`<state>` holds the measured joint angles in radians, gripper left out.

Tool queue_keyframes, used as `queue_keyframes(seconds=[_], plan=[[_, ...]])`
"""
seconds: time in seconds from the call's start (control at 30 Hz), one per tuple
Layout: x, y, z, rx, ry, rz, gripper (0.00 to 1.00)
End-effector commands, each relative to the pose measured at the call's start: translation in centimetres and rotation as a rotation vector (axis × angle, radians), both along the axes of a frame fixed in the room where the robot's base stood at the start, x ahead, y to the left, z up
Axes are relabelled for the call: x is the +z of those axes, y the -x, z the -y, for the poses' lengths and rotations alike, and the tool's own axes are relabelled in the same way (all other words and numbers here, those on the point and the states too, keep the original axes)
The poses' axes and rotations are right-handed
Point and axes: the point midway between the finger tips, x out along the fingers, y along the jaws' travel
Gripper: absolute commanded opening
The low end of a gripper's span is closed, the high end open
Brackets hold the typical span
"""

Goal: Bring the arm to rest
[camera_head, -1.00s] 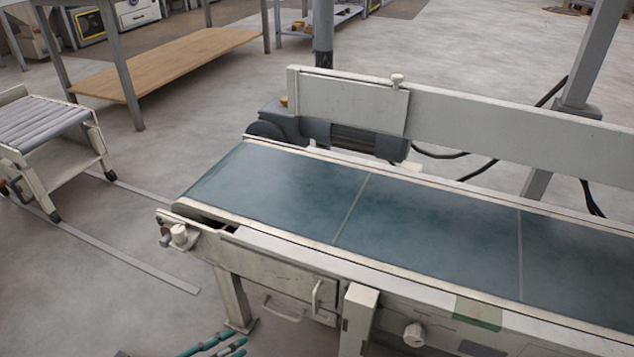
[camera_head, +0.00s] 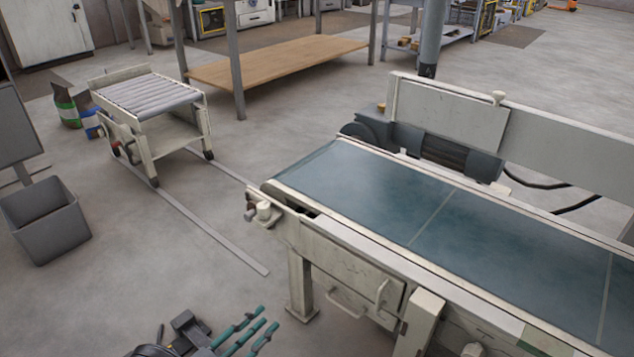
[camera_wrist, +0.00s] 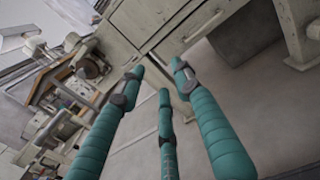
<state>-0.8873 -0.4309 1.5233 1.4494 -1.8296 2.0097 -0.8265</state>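My gripper (camera_head: 258,326) shows at the bottom of the head view, low in front of the near end of the conveyor. It has three teal fingers with dark joints. In the wrist view the fingers (camera_wrist: 160,82) are spread apart with nothing between them, so it is open and empty. Their tips point toward the pale metal panels and handle of the machine frame (camera_wrist: 165,25). I cannot tell how far the tips are from it. Most of my arm is out of view.
The conveyor (camera_head: 365,195) with a bare green belt fills the right side. A roller cart (camera_head: 150,95) stands on floor rails at the left. A grey bin (camera_head: 47,222) is at far left. A wooden-shelf bench (camera_head: 280,65) is behind. Floor between cart and conveyor is clear.

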Motion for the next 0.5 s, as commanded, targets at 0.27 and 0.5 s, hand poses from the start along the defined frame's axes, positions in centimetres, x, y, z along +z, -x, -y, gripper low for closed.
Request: queue_keyframes(seconds=[0.27, 0.5], plan=[[-0.5, -3.5, 3.4, -0.031, -0.002, 0.002, 0.33], [-0.3, -5.0, 4.6, -0.029, -0.004, 0.002, 0.33]])
